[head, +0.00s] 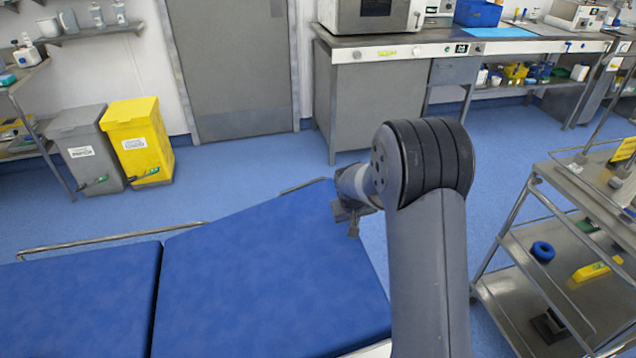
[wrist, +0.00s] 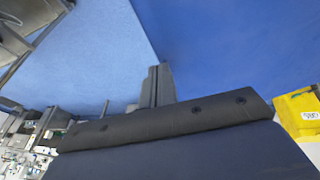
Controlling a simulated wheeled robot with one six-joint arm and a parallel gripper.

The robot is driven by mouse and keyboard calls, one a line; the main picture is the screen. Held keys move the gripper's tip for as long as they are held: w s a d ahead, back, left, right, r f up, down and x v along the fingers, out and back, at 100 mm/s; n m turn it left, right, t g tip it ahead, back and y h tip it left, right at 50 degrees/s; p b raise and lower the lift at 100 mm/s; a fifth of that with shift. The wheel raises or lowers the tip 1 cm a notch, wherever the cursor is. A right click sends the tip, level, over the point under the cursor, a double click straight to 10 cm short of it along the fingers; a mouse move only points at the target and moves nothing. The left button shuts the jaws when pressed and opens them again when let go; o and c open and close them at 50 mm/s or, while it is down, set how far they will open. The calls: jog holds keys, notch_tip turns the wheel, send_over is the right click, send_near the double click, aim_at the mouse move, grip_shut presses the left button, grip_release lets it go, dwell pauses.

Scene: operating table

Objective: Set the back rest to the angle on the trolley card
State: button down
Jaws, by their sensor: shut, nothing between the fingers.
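The operating table has blue pads: a left pad (head: 85,300) and a larger right pad (head: 265,275), with a seam between them. The right pad looks slightly tilted against the left one; its exact angle cannot be read. A yellow card (head: 624,149) stands on the trolley's top at the right edge; its writing is not legible. My gripper (head: 353,228) is by the right pad's far right edge, shut and empty. In the wrist view my gripper's fingers (wrist: 158,85) are together, beside the pad's edge (wrist: 235,45); contact cannot be told.
The trolley (head: 535,180) stands at right, with a blue ring (head: 543,251) and a yellow tool (head: 597,268) on a lower shelf. Metal side rails (head: 110,239) run along the table's far side. Bins (head: 138,140) stand at back left. Blue floor between is clear.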

jog(key=shift+r, duration=0.15)
jog(key=v, duration=1)
jog(key=shift+r, duration=0.25)
jog(key=shift+s+f, duration=0.1)
jog(key=x, duration=1)
jog(key=shift+f, duration=0.15)
jog(key=shift+a+r+p, duration=0.3)
jog(key=shift+r+p, duration=0.15)
jog(key=shift+r, duration=0.05)
jog(key=shift+f, duration=0.15)
